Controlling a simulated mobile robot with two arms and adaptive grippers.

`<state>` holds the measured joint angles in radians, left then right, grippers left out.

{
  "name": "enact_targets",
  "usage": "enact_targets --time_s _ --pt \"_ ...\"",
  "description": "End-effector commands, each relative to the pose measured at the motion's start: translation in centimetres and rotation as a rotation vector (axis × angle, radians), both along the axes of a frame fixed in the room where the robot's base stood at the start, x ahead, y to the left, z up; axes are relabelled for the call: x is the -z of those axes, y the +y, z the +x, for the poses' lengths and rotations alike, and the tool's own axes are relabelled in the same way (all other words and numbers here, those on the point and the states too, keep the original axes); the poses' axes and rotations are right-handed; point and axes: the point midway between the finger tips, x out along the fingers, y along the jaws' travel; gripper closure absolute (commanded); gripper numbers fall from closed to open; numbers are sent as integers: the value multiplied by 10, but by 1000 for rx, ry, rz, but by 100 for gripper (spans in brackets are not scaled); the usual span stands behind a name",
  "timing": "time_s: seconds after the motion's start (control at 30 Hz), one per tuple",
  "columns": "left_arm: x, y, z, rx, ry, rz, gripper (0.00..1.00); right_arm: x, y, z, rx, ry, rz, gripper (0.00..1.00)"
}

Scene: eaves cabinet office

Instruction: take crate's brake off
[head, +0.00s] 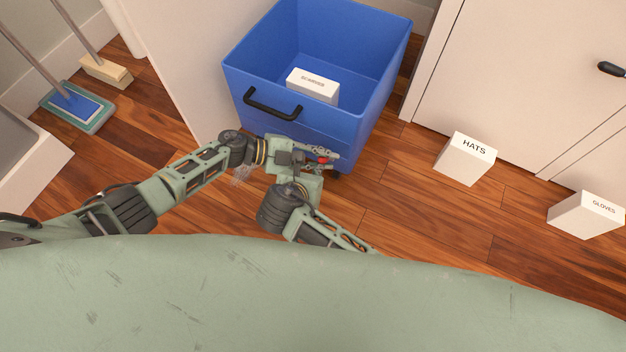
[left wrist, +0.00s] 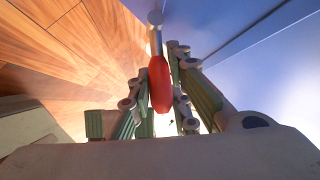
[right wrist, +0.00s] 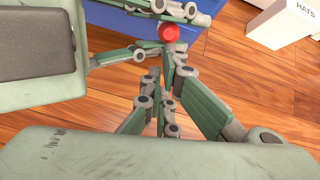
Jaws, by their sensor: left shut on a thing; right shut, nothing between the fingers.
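The blue crate (head: 378,85) stands on the wood floor with a black handle (head: 272,112) on its front. A red brake lever (head: 321,160) is low at the crate's front. In the left wrist view the red lever (left wrist: 160,85), on a grey metal stem, lies between the fingers of my left gripper (left wrist: 160,70), which is shut on it. In the right wrist view the lever's round red end (right wrist: 169,33) shows just beyond my right gripper (right wrist: 160,85), which is shut and empty. The crate's wheels are mostly hidden by my grippers.
A white SCARVES box (head: 313,88) lies in the crate. White HATS (head: 465,160) and GLOVES (head: 588,215) boxes stand on the floor at right, before pale cabinet doors (head: 520,80). A broom (head: 104,70) and a mop (head: 77,105) are at far left.

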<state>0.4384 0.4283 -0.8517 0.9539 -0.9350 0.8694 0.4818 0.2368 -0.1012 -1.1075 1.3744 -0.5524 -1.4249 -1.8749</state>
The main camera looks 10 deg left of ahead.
Motion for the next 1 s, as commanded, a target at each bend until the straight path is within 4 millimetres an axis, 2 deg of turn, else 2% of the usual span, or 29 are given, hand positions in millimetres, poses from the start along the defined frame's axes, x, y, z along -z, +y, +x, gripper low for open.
enact_targets --time_s 0.03,0.23,0.27,0.47,0.77,0.87,1.0 --pt "2 -1 -3 6 4 1 100 -6 -1 7 0 -12 1 100" --pt "3 -1 -4 8 4 1 100 -8 -1 9 1 -18 1 100" --pt "3 -1 -4 8 5 2 82 -9 -1 9 1 -19 1 100" --pt "3 0 -5 8 5 3 65 -9 -1 10 0 -20 1 100" --pt "2 2 -2 3 2 3 65 -7 0 8 0 -15 1 100" --pt "-1 9 -4 2 2 3 65 -7 0 7 0 -13 0 100" --pt "-9 31 -9 3 0 5 65 -6 0 7 0 -12 0 100"
